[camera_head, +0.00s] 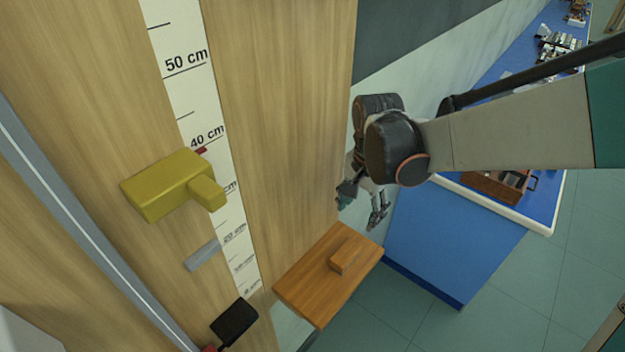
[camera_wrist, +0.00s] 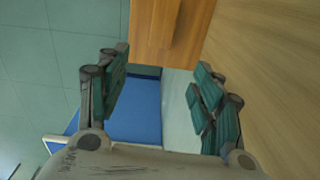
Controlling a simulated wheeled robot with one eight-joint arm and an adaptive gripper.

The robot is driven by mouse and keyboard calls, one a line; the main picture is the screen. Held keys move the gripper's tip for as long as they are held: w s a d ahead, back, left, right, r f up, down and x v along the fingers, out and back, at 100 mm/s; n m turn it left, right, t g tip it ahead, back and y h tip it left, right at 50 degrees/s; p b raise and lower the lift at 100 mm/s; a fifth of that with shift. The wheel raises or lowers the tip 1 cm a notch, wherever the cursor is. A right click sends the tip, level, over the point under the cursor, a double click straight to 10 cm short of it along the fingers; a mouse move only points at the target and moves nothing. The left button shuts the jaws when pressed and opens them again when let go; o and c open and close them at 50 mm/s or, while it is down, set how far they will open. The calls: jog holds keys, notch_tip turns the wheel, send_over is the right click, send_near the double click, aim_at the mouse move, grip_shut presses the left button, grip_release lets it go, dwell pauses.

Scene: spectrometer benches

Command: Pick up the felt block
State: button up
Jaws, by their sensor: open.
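A small orange-brown block (camera_head: 346,255) lies on a wooden shelf (camera_head: 310,285) at the lower middle of the head view; it may be the felt block, but its material cannot be told. My gripper (camera_head: 362,205) is open and empty, above the shelf and apart from the block. In the wrist view my gripper (camera_wrist: 162,80) has its fingers spread wide. The shelf (camera_wrist: 145,30) shows at the top there, beyond the fingertips, with a darker strip that may be the block.
A wooden panel (camera_head: 285,110) carries a centimetre scale (camera_head: 190,75). A yellow block-shaped piece (camera_head: 165,187), a grey piece (camera_head: 202,256) and a black piece (camera_head: 234,322) are left of the shelf. A blue bench (camera_head: 450,240) with a wooden tray (camera_head: 490,188) stands right.

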jog(key=s+a+f, duration=0.1)
jog(key=s+a, duration=0.1)
jog(key=b, duration=0.5)
send_over(346, 252)
jog(key=shift+n, duration=0.4)
notch_tip(346, 252, down, 8)
jog(key=shift+a+f, duration=0.1)
jog(key=shift+a, duration=0.05)
jog(key=shift+d+f+b, duration=0.2)
jog(key=shift+f+b, duration=1.75)
jog(key=shift+f, duration=1.05)
jog(key=shift+r, duration=0.1)
jog(key=shift+c, duration=0.2)
jog(key=c, duration=1.2)
notch_tip(346, 252, up, 20)
jog(key=p, duration=1.4)
